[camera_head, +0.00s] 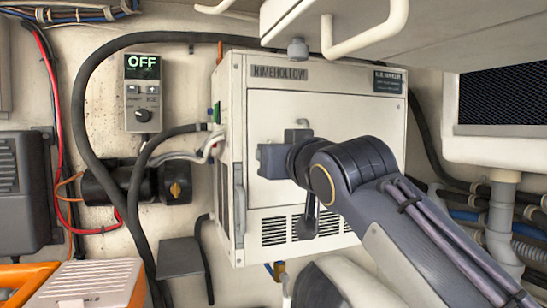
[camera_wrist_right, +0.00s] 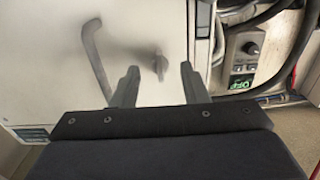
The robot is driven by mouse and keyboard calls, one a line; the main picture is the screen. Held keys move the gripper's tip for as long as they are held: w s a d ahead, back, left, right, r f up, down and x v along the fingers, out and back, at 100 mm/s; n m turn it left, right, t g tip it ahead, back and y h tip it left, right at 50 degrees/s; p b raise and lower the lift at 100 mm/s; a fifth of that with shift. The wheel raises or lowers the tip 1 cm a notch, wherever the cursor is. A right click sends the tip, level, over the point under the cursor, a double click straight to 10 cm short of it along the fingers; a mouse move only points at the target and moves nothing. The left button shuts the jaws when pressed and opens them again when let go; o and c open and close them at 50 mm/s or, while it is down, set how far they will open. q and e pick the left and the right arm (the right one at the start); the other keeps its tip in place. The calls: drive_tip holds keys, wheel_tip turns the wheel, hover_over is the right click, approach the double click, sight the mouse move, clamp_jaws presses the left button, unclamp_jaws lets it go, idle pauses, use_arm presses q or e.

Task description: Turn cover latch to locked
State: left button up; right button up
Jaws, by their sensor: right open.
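The white boxy unit's front cover (camera_head: 285,100) faces me, with a nameplate at its top. In the right wrist view, the cover (camera_wrist_right: 50,65) fills the left half, upside down. A small grey latch knob (camera_wrist_right: 160,66) stands on it, its long side roughly upright in that view. My right gripper (camera_wrist_right: 160,70) is open, its fingertips on either side of the knob; I cannot tell whether they touch it. In the head view my right gripper (camera_head: 268,160) is in front of the cover and hides the latch. My left gripper is not in view.
A dark bar handle (camera_wrist_right: 96,62) stands on the cover beside the latch. A control panel (camera_head: 143,92) reading OFF is on the wall at left, with thick black hoses around it. White overhead handles (camera_head: 365,30) hang above. An orange case (camera_head: 25,280) is lower left.

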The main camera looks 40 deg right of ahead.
drive_tip(key=shift+b+v, duration=0.3)
drive_tip(key=shift+v, duration=2.35)
